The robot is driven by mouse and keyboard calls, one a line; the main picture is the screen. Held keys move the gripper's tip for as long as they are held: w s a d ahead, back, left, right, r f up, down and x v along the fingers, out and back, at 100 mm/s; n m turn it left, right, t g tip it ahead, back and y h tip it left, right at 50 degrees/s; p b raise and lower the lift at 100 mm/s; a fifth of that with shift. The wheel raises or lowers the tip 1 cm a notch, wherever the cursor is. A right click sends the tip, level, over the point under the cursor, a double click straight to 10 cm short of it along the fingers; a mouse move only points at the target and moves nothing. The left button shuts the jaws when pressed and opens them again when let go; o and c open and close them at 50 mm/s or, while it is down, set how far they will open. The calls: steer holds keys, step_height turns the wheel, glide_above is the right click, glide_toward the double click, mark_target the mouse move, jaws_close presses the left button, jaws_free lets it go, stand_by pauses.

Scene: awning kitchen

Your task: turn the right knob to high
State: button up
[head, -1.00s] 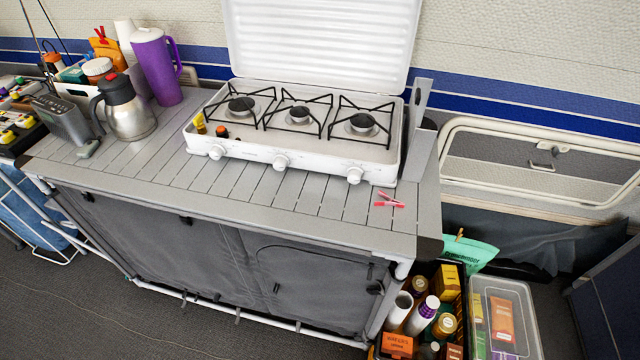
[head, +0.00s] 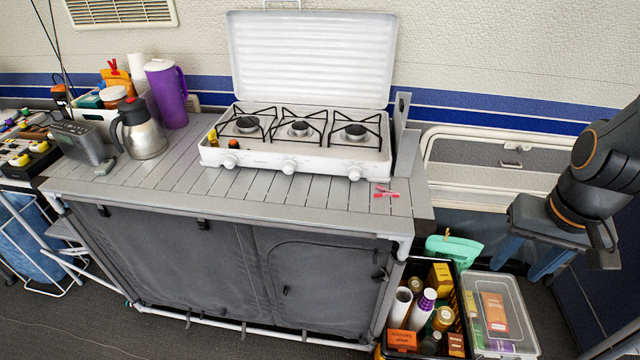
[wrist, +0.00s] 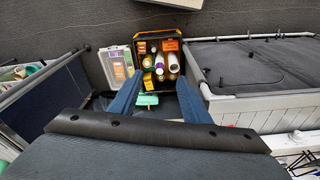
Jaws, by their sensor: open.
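The white gas stove (head: 280,158) stands on the slatted grey counter with its lid raised. Three white knobs line its front: the left knob (head: 231,161), the middle knob (head: 289,166) and the right knob (head: 354,173). The right knob's exact setting is too small to read. My gripper (head: 535,272) is at the right of the head view, pointing down, well apart from the stove and to its right. Its blue fingers are spread and empty. In the wrist view my gripper (wrist: 160,92) shows both fingers apart above the crate area.
A red clip (head: 386,192) lies on the counter (head: 230,190) near the right knob. A grey upright panel (head: 406,150) stands at the stove's right side. A crate of bottles and boxes (head: 388,335) and a clear lidded bin (head: 530,335) sit on the floor at right.

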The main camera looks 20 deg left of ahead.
mark_target(355, 176)
steer(key=w+a+f+t+y+b, duration=0.1)
steer(key=w+a+f+t, duration=0.1)
steer(key=w+a, duration=0.3)
steer(key=w+a+f+t+y+b, duration=0.1)
steer(key=w+a, duration=0.4)
steer(key=a, duration=0.6)
steer(key=w+a+f+t+y+b, duration=0.1)
steer(key=w+a+f+t, duration=0.3)
steer(key=a, duration=0.4)
steer(key=shift+w+n+t, duration=0.3)
steer(key=shift+w, duration=0.55)
steer(key=a+t, duration=0.1)
steer(key=a, duration=0.2)
steer(key=a+t+y, duration=0.1)
steer(key=a, duration=0.2)
steer(key=a+t+y, duration=0.1)
steer(key=a, duration=0.2)
steer(key=shift+a+r+b, duration=0.1)
steer(key=shift+r+b, duration=0.05)
steer(key=shift+b, duration=0.25)
steer(key=p+x, duration=0.1)
steer(key=x, duration=0.6)
steer(key=shift+w+a, duration=0.15)
steer(key=shift+w, duration=0.15)
steer(key=c, duration=1)
